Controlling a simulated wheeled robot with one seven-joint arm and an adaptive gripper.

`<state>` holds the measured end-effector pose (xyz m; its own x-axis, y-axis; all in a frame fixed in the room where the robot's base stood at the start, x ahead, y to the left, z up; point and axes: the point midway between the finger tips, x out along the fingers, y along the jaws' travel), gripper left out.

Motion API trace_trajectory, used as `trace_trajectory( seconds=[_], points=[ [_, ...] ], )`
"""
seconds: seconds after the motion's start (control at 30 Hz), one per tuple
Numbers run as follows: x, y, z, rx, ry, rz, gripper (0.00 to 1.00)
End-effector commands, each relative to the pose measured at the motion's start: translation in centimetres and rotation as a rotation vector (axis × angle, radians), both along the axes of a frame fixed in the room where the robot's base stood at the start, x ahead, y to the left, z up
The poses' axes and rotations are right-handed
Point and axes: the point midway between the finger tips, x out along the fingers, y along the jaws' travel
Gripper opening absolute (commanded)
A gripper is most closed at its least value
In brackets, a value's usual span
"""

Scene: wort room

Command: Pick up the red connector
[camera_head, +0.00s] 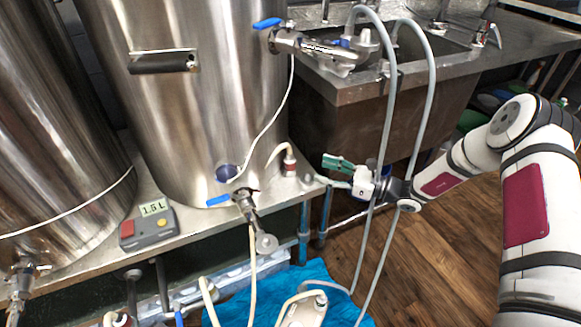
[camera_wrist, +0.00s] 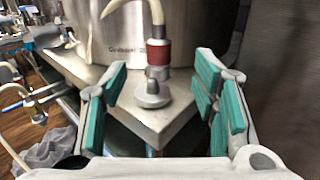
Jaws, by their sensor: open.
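The red connector (camera_head: 290,163) stands near the front right corner of the steel bench, beside the big kettle, with a pale hose rising from its top. In the wrist view the red connector (camera_wrist: 157,53) looks upright, and a grey metal fitting (camera_wrist: 151,94) shows below it near the bench corner. My gripper (camera_head: 333,172) is open, just right of the bench corner and apart from the connector. In the wrist view my gripper (camera_wrist: 162,82) has its green pads spread to either side of the connector, with nothing between them touching.
The steel kettle (camera_head: 200,110) rises behind the connector. A blue-handled valve (camera_head: 243,201) and a grey button box (camera_head: 148,228) are to its left. Grey hoses (camera_head: 387,110) hang in front of my wrist. The sink bench (camera_head: 360,90) stands behind; wooden floor (camera_head: 440,255) is open below.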

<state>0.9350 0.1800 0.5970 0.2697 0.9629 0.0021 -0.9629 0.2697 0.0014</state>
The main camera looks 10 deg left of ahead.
Motion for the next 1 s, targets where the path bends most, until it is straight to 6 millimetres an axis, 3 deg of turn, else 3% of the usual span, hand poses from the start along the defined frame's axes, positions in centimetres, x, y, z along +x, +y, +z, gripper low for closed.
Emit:
trace_trajectory(
  seconds=[0.2,0.47,0.8,1.0],
  points=[
    [1.0,3.9,-0.1,-0.001,-0.003,0.003,0.54],
    [1.5,5.7,-0.1,-0.002,-0.001,0.003,0.54],
    [2.6,9.8,-0.3,-0.003,-0.002,0.003,0.54],
    [2.7,10.3,-0.2,-0.002,0.000,0.001,0.54]
  ],
)
